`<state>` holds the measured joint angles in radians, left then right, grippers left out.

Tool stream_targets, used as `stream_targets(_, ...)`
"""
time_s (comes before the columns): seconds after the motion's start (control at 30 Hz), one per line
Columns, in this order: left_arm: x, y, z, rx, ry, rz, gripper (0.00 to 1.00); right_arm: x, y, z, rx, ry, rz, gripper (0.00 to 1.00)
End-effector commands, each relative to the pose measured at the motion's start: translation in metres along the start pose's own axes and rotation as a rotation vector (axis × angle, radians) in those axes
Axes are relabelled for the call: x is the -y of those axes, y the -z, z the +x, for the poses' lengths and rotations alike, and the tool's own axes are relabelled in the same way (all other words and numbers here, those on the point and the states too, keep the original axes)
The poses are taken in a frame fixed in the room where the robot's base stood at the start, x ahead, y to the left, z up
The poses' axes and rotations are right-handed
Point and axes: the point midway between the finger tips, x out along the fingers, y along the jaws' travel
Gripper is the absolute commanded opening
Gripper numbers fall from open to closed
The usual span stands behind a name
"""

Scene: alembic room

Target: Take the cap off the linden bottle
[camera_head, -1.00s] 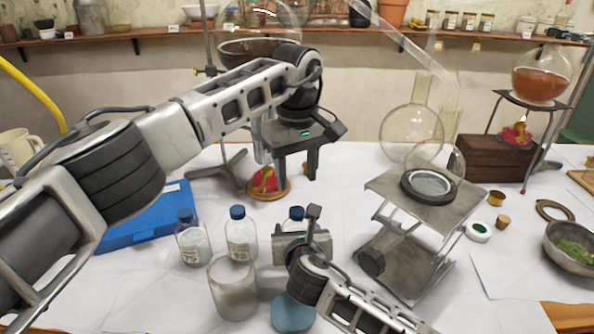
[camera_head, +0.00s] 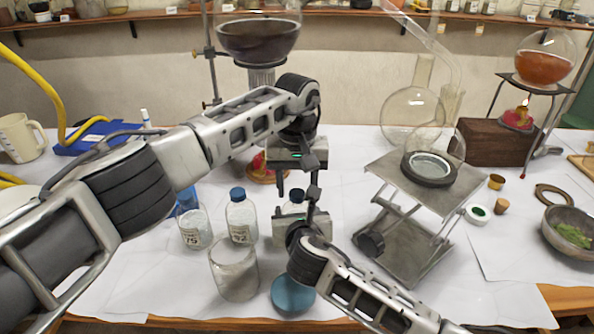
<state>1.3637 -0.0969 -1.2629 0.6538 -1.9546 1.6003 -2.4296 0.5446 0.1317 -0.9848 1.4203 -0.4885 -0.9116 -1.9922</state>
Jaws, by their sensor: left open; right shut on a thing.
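Three small clear bottles with blue caps stand in a row: one at the left (camera_head: 194,228), one in the middle (camera_head: 241,217) and one at the right (camera_head: 293,208). I cannot read their labels well enough to tell which is linden. My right gripper (camera_head: 299,226) is shut around the right bottle and hides most of its body. My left gripper (camera_head: 298,174) is open, pointing down just above that bottle. It hides the bottle's cap, so I cannot tell whether the fingers touch it.
An empty glass beaker (camera_head: 234,272) and a round blue thing (camera_head: 292,296) stand in front of the bottles. A metal jack stand (camera_head: 415,187) with a glass vessel stands to the right. Paper (camera_head: 532,250) covers free table at the right.

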Motion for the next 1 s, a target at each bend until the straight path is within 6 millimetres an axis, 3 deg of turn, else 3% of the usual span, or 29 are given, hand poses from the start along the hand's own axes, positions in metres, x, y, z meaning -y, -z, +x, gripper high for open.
stream_targets(0.33, -0.0001, -0.0001, 0.0047, 0.000, 0.000, 0.000, 0.47, 0.0000, 0.0008, 0.0000, -0.001, 0.000, -0.001, 0.00)
stream_targets(0.5, -0.0001, -0.0001, 0.0046, 0.000, 0.000, -0.001, 0.01, 0.0000, 0.0008, 0.0000, -0.001, 0.000, -0.001, 0.00)
stream_targets(0.77, 0.0002, 0.0000, 0.0043, -0.001, 0.001, -0.050, 0.01, 0.0000, 0.0008, 0.0000, -0.001, 0.000, -0.001, 0.00)
stream_targets(0.87, 0.0006, 0.0002, 0.0041, -0.001, 0.002, -0.204, 0.01, 0.0000, 0.0008, 0.0000, -0.001, 0.000, -0.001, 0.00)
stream_targets(1.0, 0.0007, 0.0001, 0.0040, -0.001, 0.001, -0.541, 0.01, 0.0000, 0.0007, 0.0001, -0.001, 0.000, -0.001, 0.00)
